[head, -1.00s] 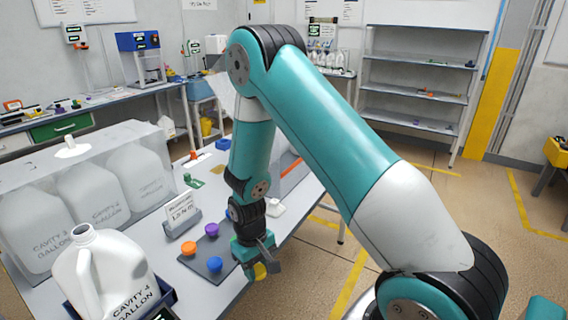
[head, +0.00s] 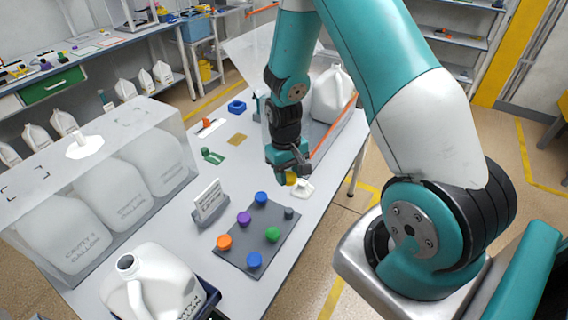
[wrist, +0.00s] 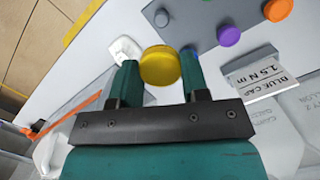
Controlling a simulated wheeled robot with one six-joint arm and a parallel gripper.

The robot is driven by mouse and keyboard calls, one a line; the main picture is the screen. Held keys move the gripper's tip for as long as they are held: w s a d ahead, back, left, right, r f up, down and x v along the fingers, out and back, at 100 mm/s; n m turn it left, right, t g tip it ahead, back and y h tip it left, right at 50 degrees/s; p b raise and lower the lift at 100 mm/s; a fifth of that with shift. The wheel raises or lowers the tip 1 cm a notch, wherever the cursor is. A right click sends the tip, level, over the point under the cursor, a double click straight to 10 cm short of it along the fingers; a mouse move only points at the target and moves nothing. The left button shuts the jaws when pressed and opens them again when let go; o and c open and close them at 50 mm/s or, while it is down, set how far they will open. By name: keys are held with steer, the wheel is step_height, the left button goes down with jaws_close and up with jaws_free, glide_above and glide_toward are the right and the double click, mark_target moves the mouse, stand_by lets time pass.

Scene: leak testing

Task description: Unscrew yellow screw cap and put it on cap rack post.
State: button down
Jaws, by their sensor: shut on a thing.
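My gripper (head: 290,176) is shut on the yellow screw cap (wrist: 160,66), which sits between the two fingertips in the wrist view. In the head view the cap (head: 291,179) shows as a small yellow patch under the fingers. No bottle is attached to it. The dark grey cap rack (head: 245,253) lies on the table, nearer than my gripper. It bears orange, purple, green and blue caps. A bare grey post (head: 289,213) stands at its far right corner, apart from my gripper. The post also shows in the wrist view (wrist: 162,18).
A small white fitting (head: 302,190) lies on the table close to my gripper. A sign stand (head: 209,203) is left of the rack. A white jug (head: 152,285) stands in front, and a clear case of jugs (head: 30,200) at left. Another jug (head: 333,95) stands behind my gripper.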

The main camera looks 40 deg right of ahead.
mark_target(289, 210)
steer(key=shift+d+f, duration=0.1)
step_height(289, 210, down, 12)
steer(key=b, duration=0.9)
stand_by(1.4)
steer(key=shift+f+b, duration=0.85)
steer(key=shift+f, duration=0.25)
steer(key=c, duration=0.5)
jaws_free()
steer(key=shift+r, duration=0.1)
steer(key=r, duration=0.5)
steer(key=w+r+b, duration=0.1)
steer(key=r, duration=0.5)
steer(key=w+r+b, duration=0.1)
steer(key=r, duration=0.5)
steer(key=shift+w+d+r, duration=0.1)
steer(key=shift+w, duration=0.05)
